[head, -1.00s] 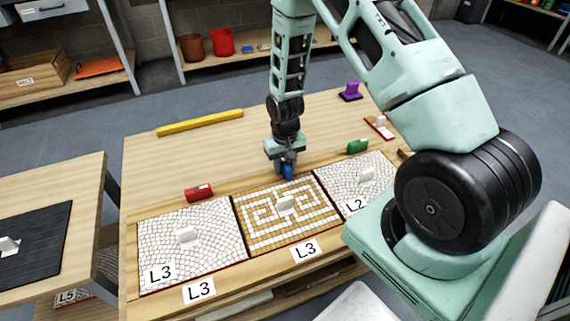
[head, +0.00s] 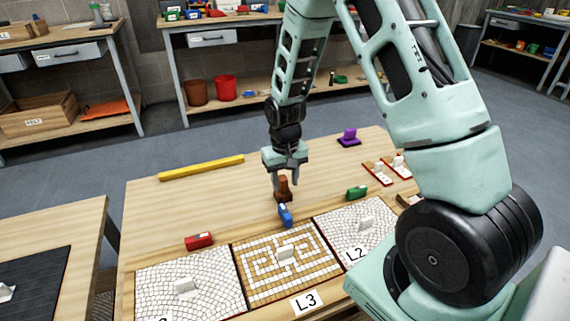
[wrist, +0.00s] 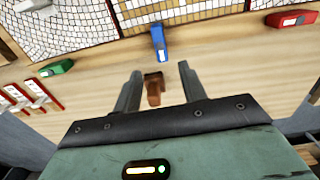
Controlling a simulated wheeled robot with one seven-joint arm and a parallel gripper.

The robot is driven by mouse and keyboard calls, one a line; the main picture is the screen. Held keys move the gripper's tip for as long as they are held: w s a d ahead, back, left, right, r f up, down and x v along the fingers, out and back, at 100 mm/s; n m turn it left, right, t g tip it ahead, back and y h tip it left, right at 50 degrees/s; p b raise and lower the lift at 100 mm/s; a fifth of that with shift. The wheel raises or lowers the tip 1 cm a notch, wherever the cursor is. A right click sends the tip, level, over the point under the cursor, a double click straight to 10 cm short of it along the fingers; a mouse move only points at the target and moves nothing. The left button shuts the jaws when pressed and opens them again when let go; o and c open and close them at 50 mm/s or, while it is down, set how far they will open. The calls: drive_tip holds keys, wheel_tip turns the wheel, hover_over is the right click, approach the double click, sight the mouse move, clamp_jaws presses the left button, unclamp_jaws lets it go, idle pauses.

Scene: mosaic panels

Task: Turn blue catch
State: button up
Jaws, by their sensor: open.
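The blue catch (head: 285,214) sits at the far edge of the middle mosaic panel (head: 319,264), with its long side pointing across that edge. In the wrist view the blue catch (wrist: 159,42) lies ahead of the fingers and clear of them. My gripper (head: 284,177) is open and points down behind the blue catch. A brown wooden piece (head: 283,188) shows below and between the fingers; it also shows in the wrist view (wrist: 153,89). I cannot tell whether the fingers touch it.
A red catch (head: 199,241) and a green catch (head: 357,192) lie along the far edges of the left and right panels. A yellow bar (head: 201,168) and a purple block (head: 349,137) lie farther back. The table behind the panels is mostly clear.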

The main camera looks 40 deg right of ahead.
drive_tip(key=shift+r, duration=2.25)
drive_tip(key=s+a+r+n, duration=0.2)
drive_tip(key=s+a+r, duration=0.25)
drive_tip(key=a, duration=0.25)
drive_tip(key=s+a+r+n+y, duration=0.1)
drive_tip(key=s+a+r+n, duration=0.2)
drive_tip(key=s+a, duration=0.3)
drive_tip(key=s+a+r+n, duration=0.2)
drive_tip(key=s+a+r, duration=0.15)
drive_tip(key=a, duration=0.45)
drive_tip(key=s+a+r+n+p, duration=0.1)
drive_tip(key=s+a+n, duration=0.1)
drive_tip(key=s, duration=0.3)
drive_tip(key=s+a+r+n, duration=0.1)
drive_tip(key=s+r+n, duration=0.1)
drive_tip(key=s, duration=0.4)
wheel_tip(320, 180, up, 12)
drive_tip(key=p, duration=1.2)
drive_tip(key=shift+w+a+p, duration=0.2)
drive_tip(key=shift+w+p, duration=0.2)
drive_tip(key=shift+w, duration=0.05)
